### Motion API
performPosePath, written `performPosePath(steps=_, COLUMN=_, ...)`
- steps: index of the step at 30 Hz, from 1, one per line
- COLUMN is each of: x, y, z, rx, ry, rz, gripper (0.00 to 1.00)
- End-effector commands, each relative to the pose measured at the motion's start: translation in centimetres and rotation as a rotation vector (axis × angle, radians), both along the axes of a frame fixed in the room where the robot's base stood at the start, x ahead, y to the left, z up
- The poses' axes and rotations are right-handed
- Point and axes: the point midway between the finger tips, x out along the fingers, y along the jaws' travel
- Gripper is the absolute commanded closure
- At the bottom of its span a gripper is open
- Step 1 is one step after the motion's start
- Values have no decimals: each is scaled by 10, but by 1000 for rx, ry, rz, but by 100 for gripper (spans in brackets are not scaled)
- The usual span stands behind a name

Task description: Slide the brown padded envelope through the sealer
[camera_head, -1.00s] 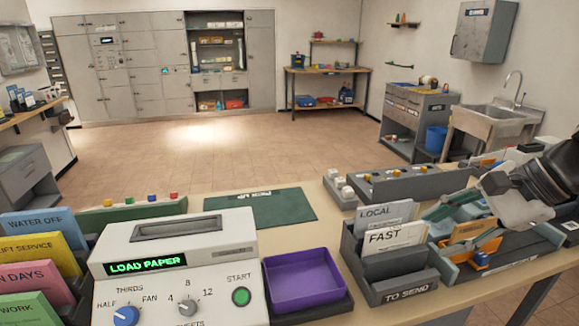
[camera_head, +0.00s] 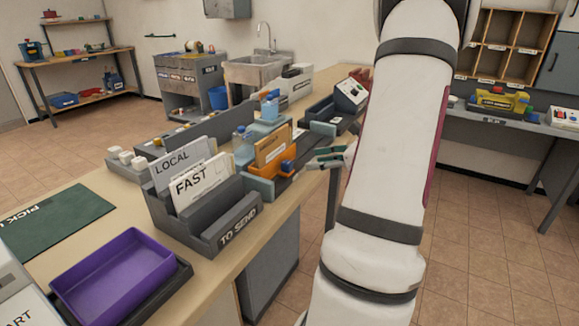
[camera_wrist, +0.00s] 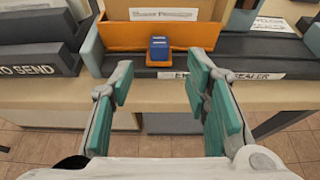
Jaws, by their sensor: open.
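The brown padded envelope (camera_head: 272,145) stands upright in an orange carriage (camera_head: 285,165) with a blue knob (camera_head: 287,166). The carriage sits on the dark track of the sealer, between blue-grey upright parts. In the wrist view, the envelope's lower part (camera_wrist: 185,12), the orange carriage (camera_wrist: 125,38) and the blue knob (camera_wrist: 158,50) lie straight ahead. The sealer's label (camera_wrist: 245,76) is partly hidden by a finger. My gripper (camera_wrist: 158,88) is open and empty, its teal fingers either side of the knob in the picture. In the head view my gripper (camera_head: 328,157) is at the counter's front edge.
The grey TO SEND sorter (camera_head: 225,220) with LOCAL and FAST cards stands left of the sealer. A purple tray (camera_head: 115,275) is nearer left. A small dark device (camera_head: 350,95) stands beyond the sealer. Open floor lies right of the counter.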

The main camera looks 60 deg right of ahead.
Motion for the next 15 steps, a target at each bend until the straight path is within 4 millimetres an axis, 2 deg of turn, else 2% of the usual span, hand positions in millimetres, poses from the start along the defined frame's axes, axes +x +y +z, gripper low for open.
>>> performPosePath(steps=1, x=11, y=2, z=-5, rx=2, ry=0, rz=4, gripper=57)
performPosePath(steps=9, x=58, y=6, z=-25, rx=0, ry=0, rz=5, gripper=57)
performPosePath(steps=15, x=80, y=7, z=-34, rx=-1, ry=1, rz=4, gripper=57)
